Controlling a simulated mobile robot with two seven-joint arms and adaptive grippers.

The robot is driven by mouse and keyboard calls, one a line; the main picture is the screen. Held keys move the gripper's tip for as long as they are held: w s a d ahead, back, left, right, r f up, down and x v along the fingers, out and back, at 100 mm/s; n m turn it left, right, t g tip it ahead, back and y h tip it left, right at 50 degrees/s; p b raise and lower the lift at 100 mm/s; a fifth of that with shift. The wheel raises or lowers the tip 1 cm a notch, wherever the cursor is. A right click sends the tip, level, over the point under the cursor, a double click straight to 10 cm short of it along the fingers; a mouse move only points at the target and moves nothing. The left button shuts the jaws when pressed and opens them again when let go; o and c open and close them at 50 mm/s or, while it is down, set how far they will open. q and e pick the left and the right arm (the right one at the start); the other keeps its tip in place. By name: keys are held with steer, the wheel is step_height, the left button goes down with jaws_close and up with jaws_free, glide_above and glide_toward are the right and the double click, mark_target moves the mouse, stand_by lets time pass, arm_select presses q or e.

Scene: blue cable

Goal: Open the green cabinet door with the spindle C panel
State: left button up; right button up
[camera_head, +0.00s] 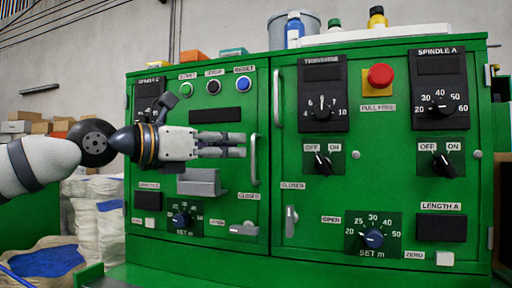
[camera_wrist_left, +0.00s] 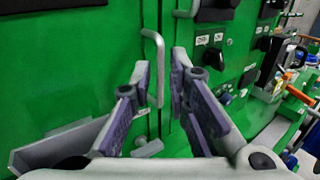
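The green cabinet door with the spindle C panel (camera_head: 150,88) is the left door in the head view and looks shut. Its vertical grey handle (camera_head: 254,160) is near its right edge. Its latch lever (camera_head: 243,230) lies horizontal, beside the OPEN label. My left gripper (camera_head: 244,145) is in front of this door, fingers pointing right, tips just left of the handle. In the left wrist view the fingers (camera_wrist_left: 161,68) are apart, with the handle (camera_wrist_left: 158,45) appearing between the tips; contact cannot be told. My right gripper is not in view.
The right door (camera_head: 390,180) has its own handle (camera_head: 277,98) and a latch lever (camera_head: 290,220) standing upright by CLOSED. A grey tray-like bracket (camera_head: 200,182) projects from the left door below my gripper. Bottles and a bucket (camera_head: 308,22) stand on top.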

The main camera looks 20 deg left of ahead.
mark_target(253, 178)
arm_select(q)
steer(key=x, duration=0.6)
jaws_close()
steer(key=shift+s+f, duration=0.1)
